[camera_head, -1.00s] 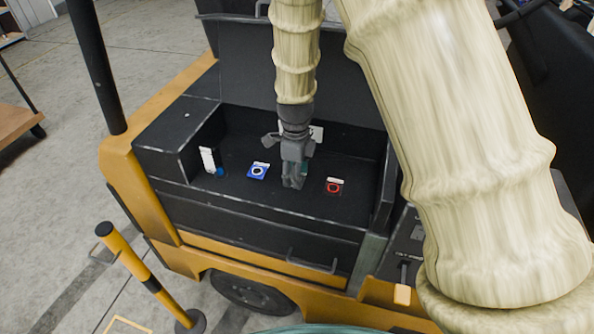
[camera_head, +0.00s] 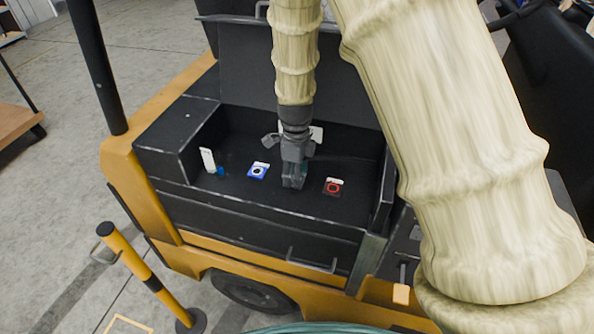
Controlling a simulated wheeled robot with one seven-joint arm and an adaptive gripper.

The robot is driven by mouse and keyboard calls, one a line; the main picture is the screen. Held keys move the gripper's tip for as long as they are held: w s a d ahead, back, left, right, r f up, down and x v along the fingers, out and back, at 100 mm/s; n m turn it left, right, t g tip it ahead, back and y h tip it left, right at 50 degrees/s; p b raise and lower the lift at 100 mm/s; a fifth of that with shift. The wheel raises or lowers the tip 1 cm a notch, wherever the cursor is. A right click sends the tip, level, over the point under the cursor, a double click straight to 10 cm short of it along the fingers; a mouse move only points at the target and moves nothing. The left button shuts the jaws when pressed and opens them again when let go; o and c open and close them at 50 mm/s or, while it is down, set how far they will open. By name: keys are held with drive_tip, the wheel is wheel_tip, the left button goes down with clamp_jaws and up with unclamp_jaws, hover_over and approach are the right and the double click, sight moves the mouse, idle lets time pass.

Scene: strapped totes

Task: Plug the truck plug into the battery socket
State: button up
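My gripper (camera_head: 294,182) points down into the open black battery compartment (camera_head: 270,215) of the yellow truck, between a blue square with a white ring (camera_head: 258,171) and a dark square with a red ring (camera_head: 333,187). I cannot tell which of these is the battery socket. A small greenish piece shows at the gripper's fingers, too small to name. I cannot tell whether the fingers are open or shut on it. A white upright tag (camera_head: 207,160) with a small blue part (camera_head: 220,171) stands at the compartment's left. I cannot make out the truck plug for certain.
The compartment's raised lid (camera_head: 245,75) stands behind my gripper, and its side walls rise left and right. A yellow and black post (camera_head: 140,268) stands at the front left. A wooden cart (camera_head: 14,117) is at the far left.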

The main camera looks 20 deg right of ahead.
clamp_jaws()
drive_tip(key=shift+r, duration=0.25)
drive_tip(key=shift+r+p, duration=0.6)
drive_tip(key=shift+p, duration=0.05)
drive_tip(key=shift+r, duration=0.2)
drive_tip(key=shift+r+p, duration=1.85)
drive_tip(key=shift+r, duration=0.05)
drive_tip(key=shift+r, duration=0.15)
